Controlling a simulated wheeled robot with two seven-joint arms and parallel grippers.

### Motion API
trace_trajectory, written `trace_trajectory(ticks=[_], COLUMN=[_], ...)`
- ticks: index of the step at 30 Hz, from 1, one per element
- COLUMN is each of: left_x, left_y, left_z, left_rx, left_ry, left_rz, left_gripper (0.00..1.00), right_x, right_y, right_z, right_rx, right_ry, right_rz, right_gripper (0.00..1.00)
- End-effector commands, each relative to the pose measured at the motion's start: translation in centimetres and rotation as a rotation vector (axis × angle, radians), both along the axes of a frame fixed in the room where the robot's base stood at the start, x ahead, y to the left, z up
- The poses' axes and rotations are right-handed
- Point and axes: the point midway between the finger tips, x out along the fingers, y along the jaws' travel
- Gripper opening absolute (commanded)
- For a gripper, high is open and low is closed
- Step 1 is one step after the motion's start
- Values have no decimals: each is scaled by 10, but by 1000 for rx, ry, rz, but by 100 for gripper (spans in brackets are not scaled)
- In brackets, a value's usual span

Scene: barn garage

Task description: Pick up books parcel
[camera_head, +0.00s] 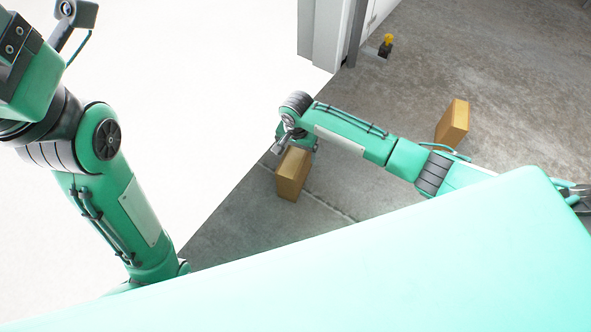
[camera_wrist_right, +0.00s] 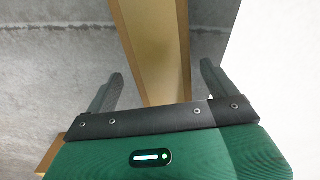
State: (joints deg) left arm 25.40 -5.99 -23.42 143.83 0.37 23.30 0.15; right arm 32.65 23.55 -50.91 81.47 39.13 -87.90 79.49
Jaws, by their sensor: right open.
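A tan box-shaped parcel (camera_head: 293,174) stands upright on the concrete floor near the middle of the head view. I cannot read any label on it. My right gripper (camera_head: 285,141) is open at the parcel's top end. In the right wrist view, the parcel (camera_wrist_right: 157,50) shows as a long tan strip between the two spread fingers (camera_wrist_right: 162,72), with space on both sides. I cannot tell whether a finger touches it. My left arm stands at the left of the head view, and its fingers are not seen.
A second tan parcel (camera_head: 453,122) stands on the floor to the right, beyond my right arm. A small dark object with a yellow top (camera_head: 386,46) sits near a white door post (camera_head: 325,35). Bare concrete (camera_head: 510,60) lies open at the upper right.

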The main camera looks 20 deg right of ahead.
Motion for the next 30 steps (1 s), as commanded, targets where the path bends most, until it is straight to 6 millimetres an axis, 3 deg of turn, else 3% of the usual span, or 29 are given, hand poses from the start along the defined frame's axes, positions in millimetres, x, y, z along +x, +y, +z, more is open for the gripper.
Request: trace_trajectory(ticks=[15,26,30], left_x=[-13,-14,-14], left_y=[4,3,3], left_z=[-13,-12,-12], left_rx=[-38,-39,-39], left_ry=[-38,-40,-40], left_rz=[-22,-21,-21], left_gripper=[100,100,100], right_x=[0,0,0], right_y=[3,3,3], right_z=[-48,-50,-50], right_rx=[-1,-1,-1], right_ry=[0,-1,0], right_rz=[0,0,1], right_gripper=[89,89,64])
